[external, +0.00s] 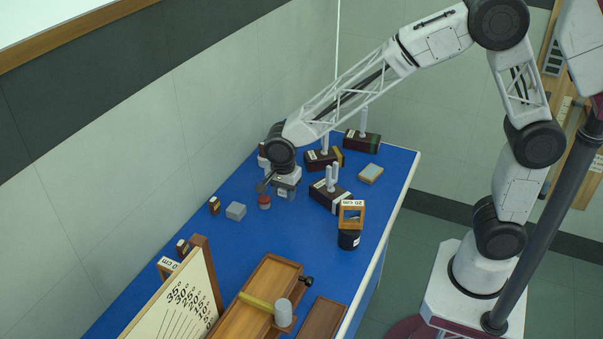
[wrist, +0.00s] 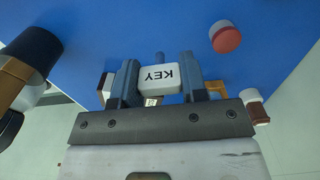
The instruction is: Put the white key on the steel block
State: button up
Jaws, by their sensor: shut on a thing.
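The white key (wrist: 158,77), a small white block with the letters KEY on it, is between the two blue-grey fingers of my gripper (wrist: 158,70) in the wrist view. The fingers are shut on its sides. In the external view my gripper (external: 284,190) is over the blue bench towards the wall, pointing down. The gap under the key is hard to judge. A plain light-grey block (external: 236,211), which looks like the steel block, sits on the bench to the left of my gripper, apart from it. Its top is bare. I cannot make it out in the wrist view.
A red-topped jar (external: 264,201) stands between the grey block and my gripper; it also shows in the wrist view (wrist: 226,38). Dark boxes with white posts (external: 328,191) stand to the right. A black cylinder (external: 349,240) stands nearer. A wooden rail (external: 248,300) lies in front.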

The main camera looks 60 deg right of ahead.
jog(key=shift+w, duration=0.1)
send_over(234, 209)
jog(key=shift+f, duration=0.7)
dwell(0.4)
jog(key=shift+f, duration=1.8)
jog(key=o, duration=0.5)
jog(key=shift+f, duration=0.15)
jog(key=shift+c, duration=0.2)
jog(key=o, duration=0.4)
jog(key=shift+o, duration=0.2)
jog(key=shift+r, duration=0.2)
